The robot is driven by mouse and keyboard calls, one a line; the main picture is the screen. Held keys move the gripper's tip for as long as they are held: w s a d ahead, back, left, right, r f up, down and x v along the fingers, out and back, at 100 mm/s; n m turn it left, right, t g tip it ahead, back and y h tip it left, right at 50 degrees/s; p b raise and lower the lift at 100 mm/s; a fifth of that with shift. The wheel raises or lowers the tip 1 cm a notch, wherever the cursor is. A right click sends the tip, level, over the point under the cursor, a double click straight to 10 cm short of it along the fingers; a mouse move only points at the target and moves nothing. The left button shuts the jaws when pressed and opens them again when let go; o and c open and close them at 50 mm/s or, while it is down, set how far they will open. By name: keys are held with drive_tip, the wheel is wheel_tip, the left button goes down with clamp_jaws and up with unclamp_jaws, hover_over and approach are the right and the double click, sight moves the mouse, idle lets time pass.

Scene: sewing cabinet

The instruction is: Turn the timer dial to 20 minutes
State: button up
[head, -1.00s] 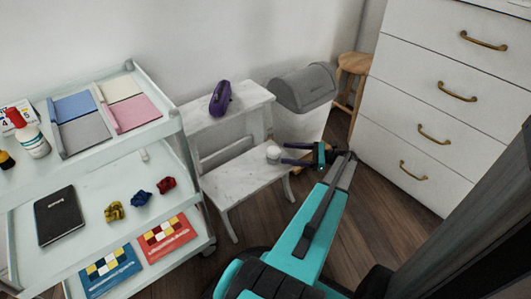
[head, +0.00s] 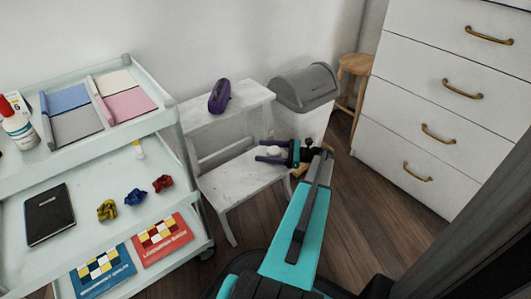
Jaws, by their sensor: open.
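A small white rounded object (head: 275,151), which looks like the timer, sits on the lower step of the white step stool (head: 232,184). Its dial and markings are too small to read. My gripper (head: 264,150) is open in the head view, reaching in from the right over the lower step. Its two dark fingers appear on either side of the white object. I cannot tell whether they touch it or are above it. The fingers and gripper body partly hide it.
A purple object (head: 219,96) lies on the stool's top step. A grey-lidded bin (head: 304,88) and wooden stool (head: 355,66) stand behind. A pale shelf cart (head: 150,125) stands left, white drawers (head: 420,100) right. Floor between is clear.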

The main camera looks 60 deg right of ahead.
drive_tip(key=c, duration=1.1)
drive_tip(key=shift+d+r+m+t+h+p, duration=0.2)
drive_tip(key=shift+m+t+h+p, duration=0.2)
drive_tip(key=shift+m+h+p, duration=0.9)
drive_tip(key=shift+n+p, duration=0.3)
drive_tip(key=shift+p, duration=0.5)
drive_tip(key=m+h+p, duration=0.1)
drive_tip(key=h+p, duration=0.1)
drive_tip(key=d+m+h+p, duration=0.1)
drive_tip(key=m+h, duration=0.1)
drive_tip(key=h, duration=0.1)
drive_tip(key=shift+w+t+h+p, duration=0.1)
drive_tip(key=shift+t+h+p, duration=0.2)
drive_tip(key=shift+t+p, duration=0.1)
drive_tip(key=m+h, duration=0.2)
drive_tip(key=h, duration=0.1)
drive_tip(key=d+m+g+h, duration=0.1)
drive_tip(key=m+h, duration=0.1)
drive_tip(key=shift+f, duration=0.3)
drive_tip(key=h+b, duration=0.1)
drive_tip(key=m+g+h+b, duration=0.1)
drive_tip(key=d+m+h+b, duration=0.1)
drive_tip(key=h, duration=0.1)
drive_tip(key=shift+s+g, duration=0.25)
drive_tip(key=shift+g, duration=0.15)
drive_tip(key=shift+d+m+h+b, duration=0.1)
drive_tip(key=shift+m+h+b, duration=0.3)
drive_tip(key=shift+m, duration=0.1)
drive_tip(key=shift+d+r+g, duration=0.1)
drive_tip(key=shift+g, duration=0.3)
